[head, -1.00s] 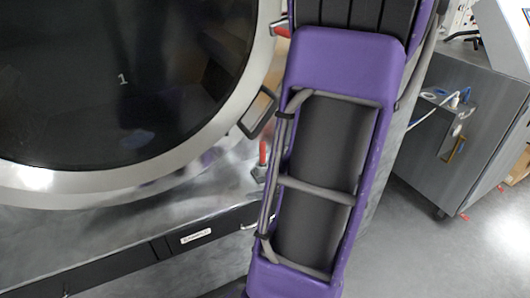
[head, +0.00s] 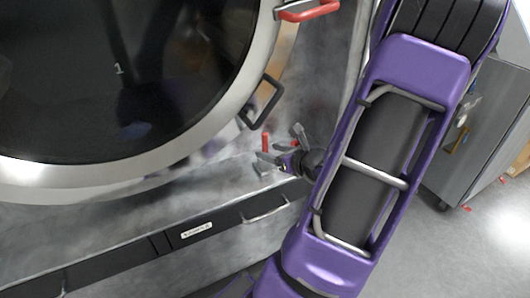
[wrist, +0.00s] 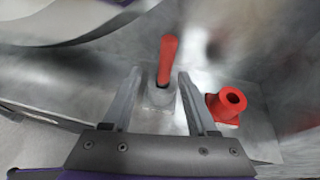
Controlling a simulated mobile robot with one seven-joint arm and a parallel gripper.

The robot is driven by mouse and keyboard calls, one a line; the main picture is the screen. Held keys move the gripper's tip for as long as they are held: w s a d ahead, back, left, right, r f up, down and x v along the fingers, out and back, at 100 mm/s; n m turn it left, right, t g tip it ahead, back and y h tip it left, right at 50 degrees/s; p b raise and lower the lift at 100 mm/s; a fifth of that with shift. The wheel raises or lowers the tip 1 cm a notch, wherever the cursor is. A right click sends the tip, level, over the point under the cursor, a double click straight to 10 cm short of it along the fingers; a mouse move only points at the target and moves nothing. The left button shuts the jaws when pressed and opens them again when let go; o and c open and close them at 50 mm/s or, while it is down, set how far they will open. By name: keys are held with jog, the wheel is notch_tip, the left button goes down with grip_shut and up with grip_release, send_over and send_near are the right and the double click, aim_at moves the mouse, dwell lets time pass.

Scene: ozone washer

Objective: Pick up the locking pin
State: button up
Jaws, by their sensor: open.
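The locking pin appears to be the slim red upright piece (wrist: 167,58) set in a grey base (wrist: 159,97) in the wrist view. In the head view a red upright piece (head: 265,142) stands on the metal ledge below the round door. My gripper (wrist: 160,74) is open and empty. Its two fingers lie to the left and right of the pin in the wrist view, with the grey base showing between them. I cannot tell how deep the pin sits between them. In the head view my gripper (head: 279,150) is small and beside the red piece.
A red hollow cylinder (wrist: 228,104) stands just right of my right finger in the wrist view. The large round door (head: 120,75) with its black handle (head: 262,103) is above left. A red-handled lever (head: 308,11) is higher up. A grey cabinet (head: 478,135) stands at right.

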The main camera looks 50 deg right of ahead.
jog(key=x, duration=0.2)
jog(key=shift+w+f, duration=0.1)
jog(key=shift+w, duration=0.15)
jog(key=w+f, duration=0.1)
jog(key=w+d+f+b, duration=0.1)
jog(key=w, duration=0.1)
jog(key=shift+d+f, duration=0.1)
jog(key=shift+f, duration=0.15)
jog(key=shift+w+d+f, duration=0.1)
jog(key=shift+w+f, duration=0.05)
jog(key=shift+w, duration=0.45)
grip_shut()
